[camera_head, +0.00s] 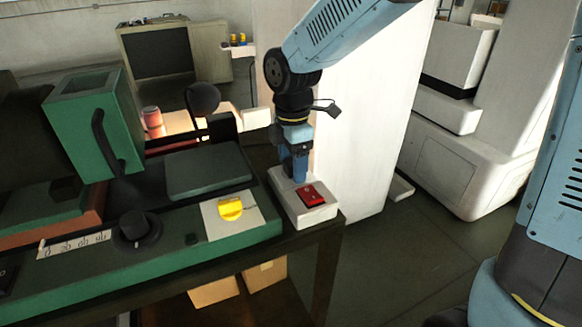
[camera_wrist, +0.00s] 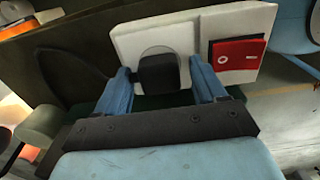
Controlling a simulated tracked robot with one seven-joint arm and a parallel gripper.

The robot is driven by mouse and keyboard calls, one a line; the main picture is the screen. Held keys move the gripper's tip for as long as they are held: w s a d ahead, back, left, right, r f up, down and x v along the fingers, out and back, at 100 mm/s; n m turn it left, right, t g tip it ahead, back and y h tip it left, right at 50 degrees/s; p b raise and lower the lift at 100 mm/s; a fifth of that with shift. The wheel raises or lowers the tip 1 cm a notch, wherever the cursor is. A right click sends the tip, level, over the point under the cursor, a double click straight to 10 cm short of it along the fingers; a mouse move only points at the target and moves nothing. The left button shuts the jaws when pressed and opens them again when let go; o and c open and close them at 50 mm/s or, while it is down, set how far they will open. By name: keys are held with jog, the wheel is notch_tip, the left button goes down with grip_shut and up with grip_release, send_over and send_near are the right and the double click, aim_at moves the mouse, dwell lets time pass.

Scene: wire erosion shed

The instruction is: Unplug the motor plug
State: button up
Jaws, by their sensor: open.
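The motor plug appears to be the dark block (camera_wrist: 158,74) on the white socket box (camera_wrist: 125,45) in the wrist view. A pale round face shows behind the plug's upper end. My gripper (camera_wrist: 161,82) is open, with one blue finger on each side of the plug and a small gap to each. In the head view my gripper (camera_head: 294,178) points down over the back left of the white box (camera_head: 310,217). There the plug is hidden or cannot be told from my fingers.
A red switch (camera_head: 312,195) sits on the box, close to my gripper. The green machine (camera_head: 180,245) with a yellow knob (camera_head: 230,208) and black dial (camera_head: 135,230) lies to the left. A white cabinet (camera_head: 340,130) stands behind. Floor is clear at right.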

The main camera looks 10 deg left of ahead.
dwell(0.3)
grip_shut()
jog(key=shift+r, duration=3)
